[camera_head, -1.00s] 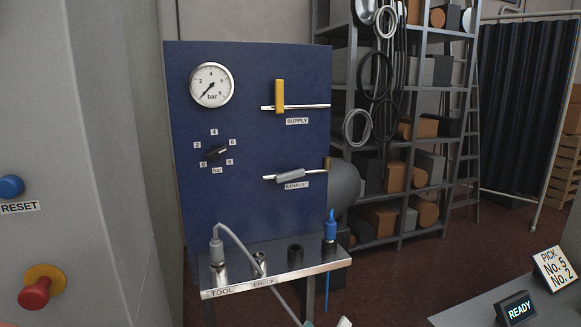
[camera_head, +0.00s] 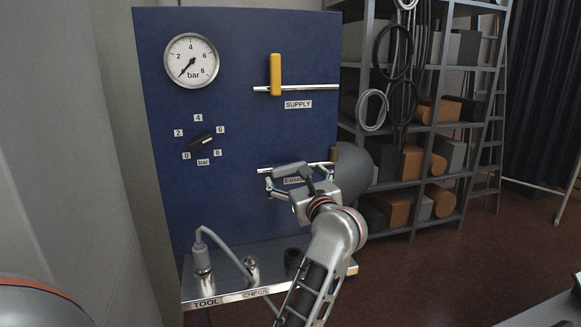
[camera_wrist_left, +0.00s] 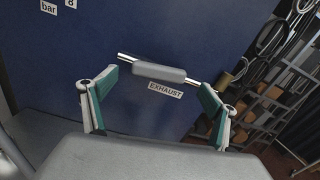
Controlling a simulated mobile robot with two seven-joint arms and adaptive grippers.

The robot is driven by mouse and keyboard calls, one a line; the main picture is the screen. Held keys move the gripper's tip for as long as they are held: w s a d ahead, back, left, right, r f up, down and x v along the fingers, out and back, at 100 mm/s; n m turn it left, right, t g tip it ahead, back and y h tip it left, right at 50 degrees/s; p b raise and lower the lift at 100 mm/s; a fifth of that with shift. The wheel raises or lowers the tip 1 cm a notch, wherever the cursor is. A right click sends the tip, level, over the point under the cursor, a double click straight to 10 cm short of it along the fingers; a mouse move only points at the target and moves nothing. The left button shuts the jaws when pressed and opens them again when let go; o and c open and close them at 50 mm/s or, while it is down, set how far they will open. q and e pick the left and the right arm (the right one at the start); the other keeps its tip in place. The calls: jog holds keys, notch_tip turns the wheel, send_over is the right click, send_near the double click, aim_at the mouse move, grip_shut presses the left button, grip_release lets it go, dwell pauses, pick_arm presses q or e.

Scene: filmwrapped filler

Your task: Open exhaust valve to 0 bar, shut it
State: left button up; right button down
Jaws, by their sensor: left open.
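The exhaust valve has a grey lever (camera_head: 290,169) lying along its short silver pipe, above the EXHAUST label, on the blue panel (camera_head: 235,120). The lever also shows in the wrist view (camera_wrist_left: 160,72). My left gripper (camera_head: 299,179) is open in front of it. In the wrist view its two fingers (camera_wrist_left: 160,80) stand on either side of the lever, apart from it, with nothing held. The pressure gauge (camera_head: 192,60) has its needle pointing lower left, at about 0 bar. My right gripper is not in view.
The yellow supply lever (camera_head: 275,75) stands upright across its pipe above. A black selector knob (camera_head: 202,141) is left of the exhaust. Below is a metal ledge (camera_head: 225,284) with a grey hose plug (camera_head: 201,253). A grey tank and loaded shelves (camera_head: 405,225) stand at right.

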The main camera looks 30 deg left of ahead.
aim_at(290, 169)
pick_arm(q)
jog(key=x, duration=0.5)
jog(key=shift+p, duration=0.35)
jog(key=shift+w+a, duration=0.3)
jog(key=shift+a, duration=0.1)
